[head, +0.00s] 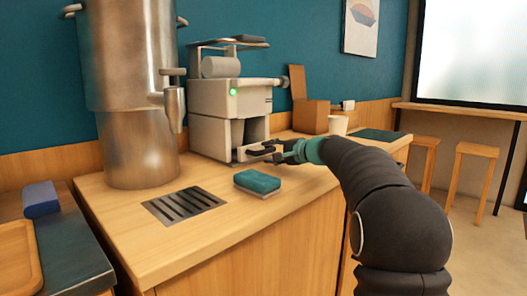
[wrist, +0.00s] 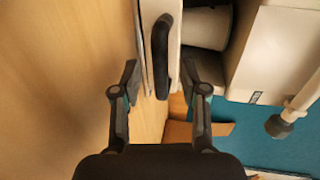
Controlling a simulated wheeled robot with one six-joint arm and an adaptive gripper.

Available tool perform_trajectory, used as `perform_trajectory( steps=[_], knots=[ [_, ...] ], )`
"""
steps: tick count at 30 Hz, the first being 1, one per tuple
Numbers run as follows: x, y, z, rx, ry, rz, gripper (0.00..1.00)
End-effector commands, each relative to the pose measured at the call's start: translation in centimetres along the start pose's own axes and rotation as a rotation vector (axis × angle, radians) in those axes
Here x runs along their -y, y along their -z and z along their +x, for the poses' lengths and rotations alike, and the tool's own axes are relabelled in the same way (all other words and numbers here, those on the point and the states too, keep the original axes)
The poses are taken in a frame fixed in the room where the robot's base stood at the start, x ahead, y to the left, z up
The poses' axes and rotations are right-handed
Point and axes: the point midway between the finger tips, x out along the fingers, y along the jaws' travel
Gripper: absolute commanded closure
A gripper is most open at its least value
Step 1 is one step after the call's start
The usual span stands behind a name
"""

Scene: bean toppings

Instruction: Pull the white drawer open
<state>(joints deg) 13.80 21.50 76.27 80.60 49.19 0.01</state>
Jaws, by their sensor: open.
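The white drawer sits low in the front of the white machine (head: 211,107) on the wooden counter. In the head view my gripper largely covers it. In the wrist view its pale front (wrist: 148,25) shows at upper middle with a dark curved handle (wrist: 161,45) on it. My gripper (wrist: 159,72) is open, with one finger on each side of the handle's line and a visible gap on the left. Whether the right finger touches the handle I cannot tell. In the head view my gripper (head: 262,149) reaches in from the right at the machine's base.
A teal sponge (head: 257,183) and a metal drain grate (head: 185,206) lie on the counter in front. A large steel urn (head: 140,150) stands left of the machine. A white cup (head: 338,125) and a brown box (head: 311,115) stand to the right, behind my arm.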

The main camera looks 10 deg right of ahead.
Motion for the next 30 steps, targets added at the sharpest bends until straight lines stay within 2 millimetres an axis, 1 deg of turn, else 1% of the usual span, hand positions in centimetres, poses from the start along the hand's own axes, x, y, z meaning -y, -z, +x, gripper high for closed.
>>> perform_trajectory(
  steps=[1,6,11,18,19,20,21,24,30],
  knots=[
    [0.1,-0.1,0.9,0.002,0.000,0.000,0.57],
    [0.1,0.0,2.6,0.001,0.000,0.000,0.57],
    [0.0,0.0,3.3,-0.001,0.000,0.000,0.57],
    [0.0,0.0,3.3,-0.001,0.000,0.000,0.57],
    [0.0,0.0,3.3,-0.001,0.000,0.000,0.59],
    [0.0,0.0,3.3,-0.001,0.000,0.000,0.67],
    [0.0,0.0,3.3,-0.001,0.000,0.000,0.77],
    [0.0,0.0,3.3,-0.001,0.000,0.000,1.00],
    [0.0,0.0,3.3,-0.001,0.000,0.000,1.00]
  ],
)
